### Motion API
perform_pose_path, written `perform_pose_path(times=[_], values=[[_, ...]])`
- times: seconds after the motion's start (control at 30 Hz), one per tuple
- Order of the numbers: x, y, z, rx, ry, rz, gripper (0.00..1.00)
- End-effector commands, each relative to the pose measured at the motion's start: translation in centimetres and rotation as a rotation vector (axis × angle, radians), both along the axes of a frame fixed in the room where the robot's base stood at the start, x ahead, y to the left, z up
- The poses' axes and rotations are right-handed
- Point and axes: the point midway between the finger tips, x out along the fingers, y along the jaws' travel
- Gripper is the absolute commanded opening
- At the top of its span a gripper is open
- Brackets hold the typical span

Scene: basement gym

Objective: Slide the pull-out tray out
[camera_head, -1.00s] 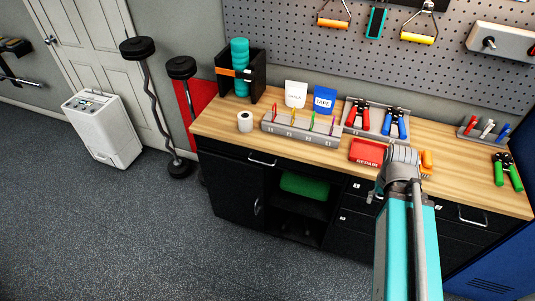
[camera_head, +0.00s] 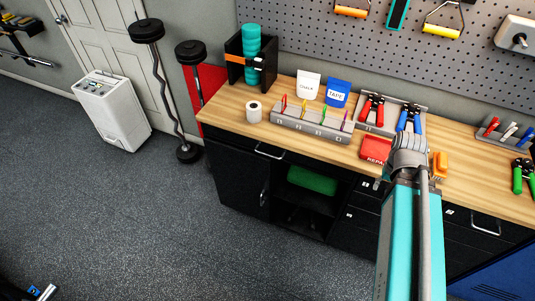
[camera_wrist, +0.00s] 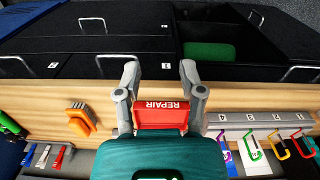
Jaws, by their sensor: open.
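The black workbench cabinet (camera_head: 232,178) has drawers with silver handles and one open bay. In the bay a dark shelf (camera_head: 309,201) lies below a green item (camera_head: 312,180); I cannot tell for sure whether this shelf is the pull-out tray. The green item also shows upside down in the wrist view (camera_wrist: 212,50). My gripper (camera_wrist: 159,74) is open and empty, its fingers apart near the bench's front edge. Dark drawer fronts with handles (camera_wrist: 122,64) lie beyond the fingertips. In the head view my arm mostly hides the gripper.
On the wooden top (camera_head: 228,109) stand a red REPAIR box (camera_head: 375,149), a numbered grey rack (camera_head: 310,124), a tape roll (camera_head: 254,111) and hand grips (camera_head: 409,120). Barbells (camera_head: 188,100) and a white unit (camera_head: 113,112) stand left. Floor before the cabinet is clear.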

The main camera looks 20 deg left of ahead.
Motion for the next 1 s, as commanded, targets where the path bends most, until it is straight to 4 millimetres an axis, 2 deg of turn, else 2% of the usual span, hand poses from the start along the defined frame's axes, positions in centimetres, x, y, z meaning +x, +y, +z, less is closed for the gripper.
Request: perform_pose_path(times=[0.27, 0.47, 0.77, 1.0], values=[[1.1, 0.3, -2.4, -0.070, -0.006, 0.046, 0.51], [2.8, 1.7, -5.7, -0.191, -0.024, 0.111, 0.51], [5.8, 5.2, -10.4, -0.416, -0.081, 0.231, 0.51], [8.1, 9.0, -13.5, -0.591, -0.151, 0.326, 0.51]])
